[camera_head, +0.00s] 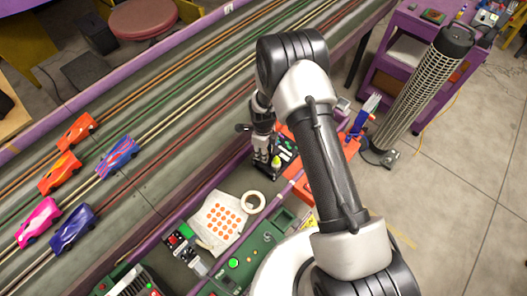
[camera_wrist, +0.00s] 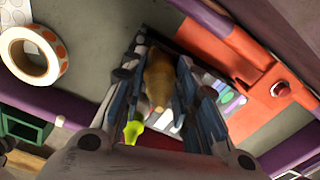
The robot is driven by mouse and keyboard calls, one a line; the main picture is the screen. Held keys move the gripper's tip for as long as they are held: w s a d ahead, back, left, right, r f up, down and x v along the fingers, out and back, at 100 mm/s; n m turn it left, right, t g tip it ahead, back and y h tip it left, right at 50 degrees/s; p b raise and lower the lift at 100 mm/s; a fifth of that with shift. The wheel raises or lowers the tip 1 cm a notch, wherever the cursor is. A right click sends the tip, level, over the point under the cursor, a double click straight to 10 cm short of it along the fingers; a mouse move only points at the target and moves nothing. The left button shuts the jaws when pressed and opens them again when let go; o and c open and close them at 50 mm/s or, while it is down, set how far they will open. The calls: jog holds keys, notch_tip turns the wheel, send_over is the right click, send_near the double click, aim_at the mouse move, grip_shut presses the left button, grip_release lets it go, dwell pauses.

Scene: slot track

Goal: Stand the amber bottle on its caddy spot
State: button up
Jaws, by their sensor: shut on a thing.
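My gripper (camera_wrist: 160,105) is shut on the amber bottle (camera_wrist: 158,78), which shows between the two fingers in the wrist view. In the head view my gripper (camera_head: 263,155) points down over the dark caddy (camera_head: 284,163), and I cannot make out the bottle there. The caddy also shows in the wrist view (camera_wrist: 190,62), behind and beside the fingers, with pale and coloured items at its right. A yellow-green tip (camera_wrist: 133,131) shows by the left finger. The bottle's base and its spot are hidden, so I cannot tell whether it touches the caddy.
A white tape roll (camera_head: 253,202) and a sheet with orange dots (camera_head: 219,220) lie left of the caddy. An orange-red piece with a round button (camera_wrist: 275,85) is close on its right. Slot cars (camera_head: 118,156) stand on the track at left.

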jog(key=shift+f, duration=0.15)
jog(key=o, duration=1.1)
jog(key=shift+c, duration=0.2)
